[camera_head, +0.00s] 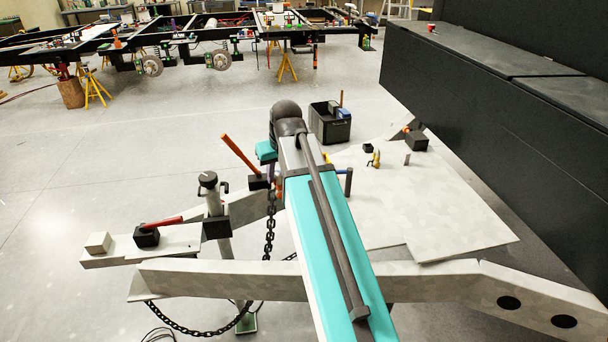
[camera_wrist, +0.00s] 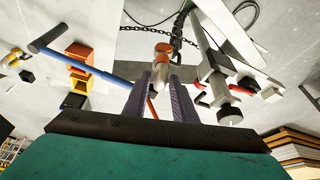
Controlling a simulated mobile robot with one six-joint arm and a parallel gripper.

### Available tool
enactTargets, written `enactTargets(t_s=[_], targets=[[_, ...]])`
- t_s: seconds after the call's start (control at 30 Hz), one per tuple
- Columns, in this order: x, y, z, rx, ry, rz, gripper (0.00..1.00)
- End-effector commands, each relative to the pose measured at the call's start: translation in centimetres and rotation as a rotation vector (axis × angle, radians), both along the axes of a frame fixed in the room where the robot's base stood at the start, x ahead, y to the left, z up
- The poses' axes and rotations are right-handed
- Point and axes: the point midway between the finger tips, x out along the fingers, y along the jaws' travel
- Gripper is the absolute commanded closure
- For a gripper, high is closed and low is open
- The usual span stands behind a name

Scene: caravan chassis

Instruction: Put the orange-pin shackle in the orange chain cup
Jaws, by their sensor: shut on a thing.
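My gripper (camera_wrist: 162,78) is at the centre of the wrist view, its two dark ribbed fingers shut on a small silver piece with an orange end. This looks like the orange-pin shackle (camera_wrist: 162,52), held at the fingertips; its full shape is hard to make out. An orange open box-like holder (camera_wrist: 79,54), which may be the orange chain cup, is left of the fingers in the wrist view, apart from the shackle. In the head view my arm hides most of the gripper, and I cannot make out the shackle or the cup clearly.
A dark chain (camera_head: 269,230) hangs beside the pale drawbar frame (camera_head: 220,279). A blue bar (camera_wrist: 85,67) runs close to the left of the fingers. A jockey post (camera_head: 211,192) and a red-handled lever (camera_head: 163,223) stand left. A black crate (camera_head: 329,127) sits behind.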

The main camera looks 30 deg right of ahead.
Motion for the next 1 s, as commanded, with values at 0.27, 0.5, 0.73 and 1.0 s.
enactTargets(t_s=[0.27,0.5,0.73,1.0], targets=[[1.2,7.9,1.6,0.0,-0.011,0.04,1.0],[1.3,13.3,2.7,0.002,-0.018,0.063,1.0],[1.3,15.2,3.1,0.003,-0.021,0.068,1.0],[1.3,15.2,3.2,0.004,-0.021,0.069,1.0]])
